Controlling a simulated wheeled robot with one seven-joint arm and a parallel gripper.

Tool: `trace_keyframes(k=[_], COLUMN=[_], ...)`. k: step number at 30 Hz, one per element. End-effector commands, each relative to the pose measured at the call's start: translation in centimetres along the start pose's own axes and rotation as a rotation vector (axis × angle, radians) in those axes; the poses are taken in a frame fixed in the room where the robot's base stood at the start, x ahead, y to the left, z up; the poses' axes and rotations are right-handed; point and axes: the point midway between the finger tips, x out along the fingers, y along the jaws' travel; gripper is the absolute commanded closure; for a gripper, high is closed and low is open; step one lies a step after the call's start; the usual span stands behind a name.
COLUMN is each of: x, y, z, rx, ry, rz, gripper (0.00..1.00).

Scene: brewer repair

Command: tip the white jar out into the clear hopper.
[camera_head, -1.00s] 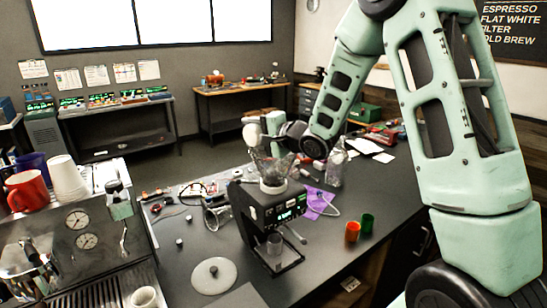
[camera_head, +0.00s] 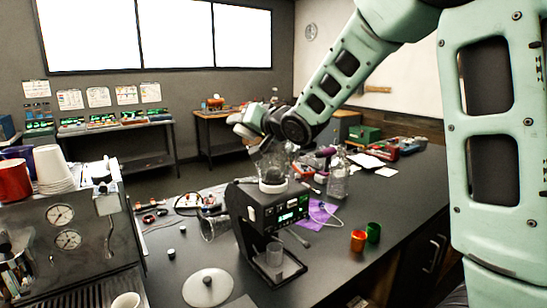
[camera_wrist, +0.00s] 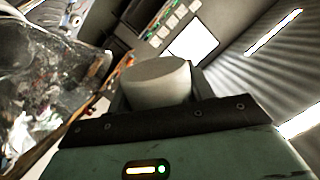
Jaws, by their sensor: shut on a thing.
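The white jar (camera_head: 240,122) is held in the air in my gripper (camera_head: 254,117), above and slightly left of the clear hopper (camera_head: 272,160). The jar looks tilted onto its side. In the wrist view the jar (camera_wrist: 158,82) sits between the fingers, with a flat grey round end facing up. I cannot tell whether that end is its base or a lid. The hopper, clear with a jagged-looking outline, stands on the black grinder (camera_head: 270,207). It also fills the left of the wrist view (camera_wrist: 45,75). The jar's mouth and contents are hidden.
An espresso machine (camera_head: 75,240) with cups stands at the left. A clear bottle (camera_head: 338,178) is behind the grinder. Orange (camera_head: 358,240) and green (camera_head: 373,232) cups stand to its right, and a white disc (camera_head: 208,287) lies in front.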

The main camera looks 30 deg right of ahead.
Motion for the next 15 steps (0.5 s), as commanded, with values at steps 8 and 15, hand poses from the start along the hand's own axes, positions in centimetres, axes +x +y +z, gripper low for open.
trace_keyframes(k=[8,15], x=[0.2,0.3], y=[-0.1,-0.3], z=[1.7,2.4], rx=[-0.122,-0.216], ry=[0.018,0.033], rz=[0.017,0.032], gripper=[0.76,0.76])
